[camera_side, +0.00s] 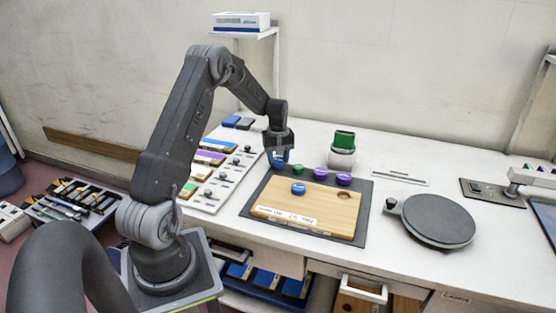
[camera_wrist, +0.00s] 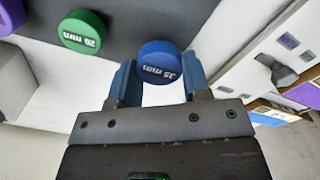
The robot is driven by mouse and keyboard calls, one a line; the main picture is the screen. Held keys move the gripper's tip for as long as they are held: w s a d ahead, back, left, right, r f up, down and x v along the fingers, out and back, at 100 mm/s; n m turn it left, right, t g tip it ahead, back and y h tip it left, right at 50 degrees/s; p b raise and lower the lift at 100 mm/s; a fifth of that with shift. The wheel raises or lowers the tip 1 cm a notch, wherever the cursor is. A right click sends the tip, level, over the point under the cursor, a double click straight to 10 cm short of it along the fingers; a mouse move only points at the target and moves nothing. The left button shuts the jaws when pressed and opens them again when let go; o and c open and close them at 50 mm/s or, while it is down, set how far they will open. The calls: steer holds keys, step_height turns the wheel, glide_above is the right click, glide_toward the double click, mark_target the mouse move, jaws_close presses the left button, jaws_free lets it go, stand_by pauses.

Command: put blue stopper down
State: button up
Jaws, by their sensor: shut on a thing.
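My gripper (camera_side: 279,156) is at the back left corner of the dark mat (camera_side: 364,200). It is shut on a blue stopper (camera_wrist: 158,62), a round disc with white lettering that sits between the fingertips in the wrist view. In the side view the held stopper (camera_side: 279,164) shows low under the fingers; I cannot tell whether it touches the mat. A second blue stopper (camera_side: 298,188) lies on the wooden board (camera_side: 328,205). A green stopper (camera_wrist: 82,32) marked 20 mm is beside the held one in the wrist view, apart from it.
Two purple stoppers (camera_side: 320,173) (camera_side: 344,179) stand along the board's back edge. A white holder with a green top (camera_side: 343,140) is behind the mat. A panel with coloured strips and knobs (camera_side: 215,174) is to the left. A round grey plate (camera_side: 438,221) is to the right.

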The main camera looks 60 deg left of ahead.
steer(key=shift+f, duration=0.35)
steer(key=shift+f, duration=0.2)
steer(key=o, duration=0.9)
